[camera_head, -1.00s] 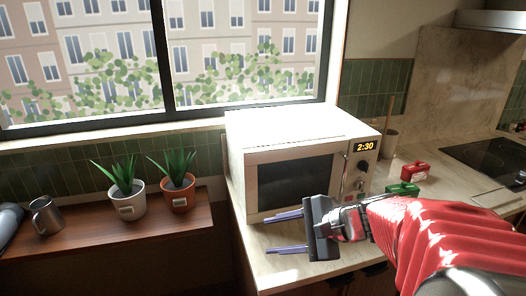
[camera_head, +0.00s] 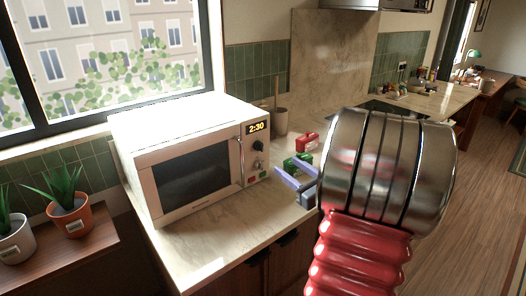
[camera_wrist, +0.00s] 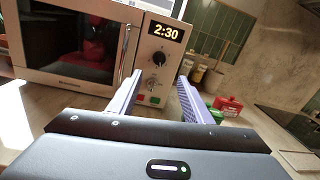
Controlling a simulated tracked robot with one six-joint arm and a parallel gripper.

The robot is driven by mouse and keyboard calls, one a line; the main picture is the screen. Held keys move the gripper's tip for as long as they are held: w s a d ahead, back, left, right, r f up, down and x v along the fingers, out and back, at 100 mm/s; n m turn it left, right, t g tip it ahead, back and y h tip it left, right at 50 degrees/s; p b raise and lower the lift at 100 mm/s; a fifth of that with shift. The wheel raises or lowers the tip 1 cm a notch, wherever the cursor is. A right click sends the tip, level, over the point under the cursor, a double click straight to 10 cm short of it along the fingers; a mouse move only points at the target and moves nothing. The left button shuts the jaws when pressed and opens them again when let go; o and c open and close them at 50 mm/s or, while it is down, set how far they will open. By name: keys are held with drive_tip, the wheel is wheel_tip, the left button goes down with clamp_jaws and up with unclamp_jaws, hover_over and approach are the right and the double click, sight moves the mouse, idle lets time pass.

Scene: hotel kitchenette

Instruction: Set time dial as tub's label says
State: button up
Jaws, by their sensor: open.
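The white microwave (camera_head: 190,150) stands on the counter, its display (camera_head: 257,127) reading 2:30. Its panel has an upper dial (camera_wrist: 158,57) and a lower dial (camera_wrist: 152,83), with a red and a green button below. The dials' markings are too small to read. A red tub (camera_head: 307,141) and a green tub (camera_head: 302,160) stand right of the microwave; I cannot read any label on them. My gripper (camera_wrist: 159,76) is open and empty, with its purple fingers pointing at the control panel. In the head view, my gripper (camera_head: 284,165) partly hides the green tub.
The vertical door handle (camera_wrist: 124,52) is just left of the dials. A utensil crock (camera_head: 281,121) stands behind the tubs, and a dark cooktop (camera_wrist: 295,123) lies to the right. Potted plants (camera_head: 71,218) sit on the wooden shelf at left. The counter's front is clear.

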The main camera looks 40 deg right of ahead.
sight(262, 148)
drive_tip(key=shift+w, duration=0.15)
drive_tip(key=w, duration=0.4)
drive_tip(key=w+d, duration=0.1)
drive_tip(key=w, duration=0.4)
drive_tip(key=w+d, duration=0.1)
drive_tip(key=w, duration=0.3)
drive_tip(key=shift+w+d, duration=0.2)
drive_tip(key=c, duration=1.1)
drive_tip(key=shift+o, duration=0.2)
drive_tip(key=shift+n, duration=1.1)
drive_tip(key=o, duration=1.1)
drive_tip(key=shift+c, duration=0.2)
